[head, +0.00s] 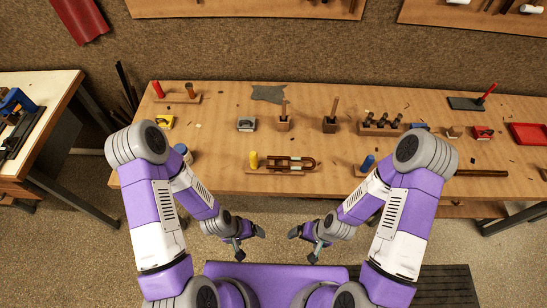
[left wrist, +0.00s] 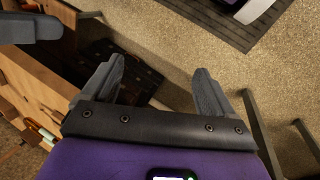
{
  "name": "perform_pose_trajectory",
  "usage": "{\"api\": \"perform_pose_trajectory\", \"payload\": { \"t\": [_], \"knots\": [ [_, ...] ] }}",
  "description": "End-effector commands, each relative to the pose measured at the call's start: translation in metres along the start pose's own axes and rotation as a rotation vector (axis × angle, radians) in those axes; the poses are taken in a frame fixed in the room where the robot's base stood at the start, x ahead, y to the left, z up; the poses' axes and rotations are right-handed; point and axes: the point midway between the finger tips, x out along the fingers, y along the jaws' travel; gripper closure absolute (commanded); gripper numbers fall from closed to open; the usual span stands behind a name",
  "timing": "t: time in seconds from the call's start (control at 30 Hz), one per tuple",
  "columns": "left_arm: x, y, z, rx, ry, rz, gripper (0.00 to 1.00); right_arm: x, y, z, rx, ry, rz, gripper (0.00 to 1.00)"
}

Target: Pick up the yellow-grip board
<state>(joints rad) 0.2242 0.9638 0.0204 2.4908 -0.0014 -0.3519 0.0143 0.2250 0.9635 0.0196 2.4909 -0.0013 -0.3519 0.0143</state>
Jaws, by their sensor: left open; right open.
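The yellow-grip board (head: 284,171) lies near the front edge of the workbench, left of its middle. Its upright yellow grip (head: 254,160) stands at the left end. A brass-and-brown U-shaped piece lies on the board to the right of the grip. My left gripper (head: 250,243) is open and empty, in front of the bench and apart from the board. Its two spread fingers show in the left wrist view (left wrist: 155,88) with nothing between them. My right gripper (head: 306,243) is open and empty, also in front of the bench, to the right of the left one.
The workbench (head: 225,125) holds a red-grip board (head: 178,98), a blue grip (head: 368,163), a wooden rack (head: 381,127) and a red tray (head: 529,133). A dark pad (head: 466,104) lies at the back right. A side table (head: 58,90) stands left. Bare wood surrounds much of the yellow-grip board.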

Motion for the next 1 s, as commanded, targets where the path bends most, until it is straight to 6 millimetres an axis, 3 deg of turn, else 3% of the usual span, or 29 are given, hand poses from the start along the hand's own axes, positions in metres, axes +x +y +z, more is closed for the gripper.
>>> {"api": "perform_pose_trajectory", "payload": {
  "t": [0.03, 0.27, 0.47, 0.57, 0.77, 1.0],
  "knots": [
    [-0.01, 0.004, 0.001, 0.0, 0.0, 0.0, 0.13, -0.01, -0.004, 0.001, 0.0, 0.0, 0.0, 0.04],
    [-0.007, 0.003, 0.001, -0.001, -0.001, 0.0, 0.13, -0.007, -0.003, 0.001, 0.0, -0.001, 0.0, 0.04],
    [-0.006, 0.003, -0.007, 0.023, 0.037, 0.001, 0.41, -0.007, -0.003, 0.001, 0.0, -0.001, 0.0, 0.04],
    [-0.004, 0.004, -0.026, 0.08, 0.122, 0.005, 0.54, -0.007, -0.003, 0.001, 0.0, -0.001, 0.0, 0.04],
    [-0.008, 0.015, -0.087, 0.269, 0.424, 0.009, 0.54, -0.007, -0.003, 0.001, 0.0, -0.001, 0.0, 0.04],
    [-0.037, 0.035, -0.149, 0.482, 0.805, -0.015, 0.54, -0.008, -0.003, 0.001, 0.0, -0.001, 0.0, 0.04]
  ]
}}
